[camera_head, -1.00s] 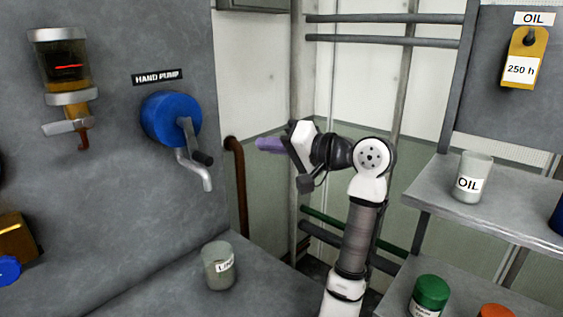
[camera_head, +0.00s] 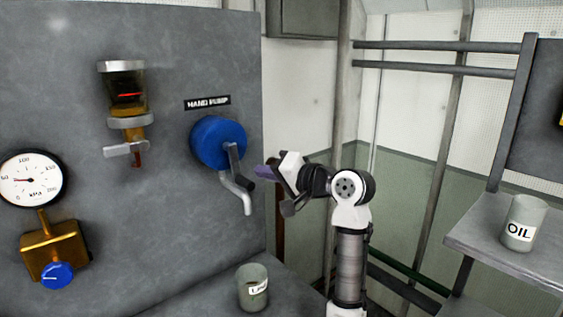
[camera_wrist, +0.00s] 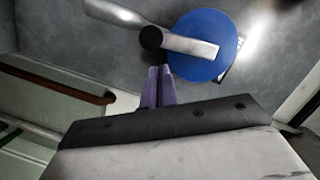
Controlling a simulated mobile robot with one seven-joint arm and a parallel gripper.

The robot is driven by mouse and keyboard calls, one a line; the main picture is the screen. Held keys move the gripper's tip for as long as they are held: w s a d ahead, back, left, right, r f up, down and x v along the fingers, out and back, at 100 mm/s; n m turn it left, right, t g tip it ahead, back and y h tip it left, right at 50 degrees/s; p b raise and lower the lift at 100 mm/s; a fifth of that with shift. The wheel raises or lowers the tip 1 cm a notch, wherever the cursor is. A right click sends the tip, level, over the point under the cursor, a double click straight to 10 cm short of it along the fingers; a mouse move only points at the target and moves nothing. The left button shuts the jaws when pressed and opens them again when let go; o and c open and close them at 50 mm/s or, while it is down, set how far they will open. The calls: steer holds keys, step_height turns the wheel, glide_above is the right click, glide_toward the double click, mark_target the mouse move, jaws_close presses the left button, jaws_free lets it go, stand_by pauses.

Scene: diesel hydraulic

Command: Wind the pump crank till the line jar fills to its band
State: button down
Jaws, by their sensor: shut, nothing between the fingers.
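The blue hand pump (camera_head: 217,139) is on the grey panel below the HAND PUMP label (camera_head: 207,103). Its crank has a grey arm and a dark handle (camera_head: 267,173) at the lower right. In the wrist view the handle end (camera_wrist: 151,38) is just beyond my fingertips, with the blue pump body (camera_wrist: 207,62) to its right. The line jar (camera_head: 252,288) stands on the bench below the grey spout (camera_head: 238,192); its fill level and band cannot be made out. My gripper (camera_head: 262,172) has purple fingers, closed together and empty, also in the wrist view (camera_wrist: 158,72).
A sight glass (camera_head: 124,90) with amber liquid and a red line hangs left of the pump. A pressure gauge (camera_head: 30,180) and a brass valve with a blue knob (camera_head: 57,275) are at far left. An OIL jar (camera_head: 524,222) stands on the right shelf (camera_head: 480,238).

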steer(key=shift+s+a+f, duration=0.35)
steer(key=shift+a, duration=0.15)
steer(key=shift+s+a+f+m+p, duration=0.2)
steer(key=shift+s+a+m+p, duration=0.05)
steer(key=shift+m+p, duration=0.45)
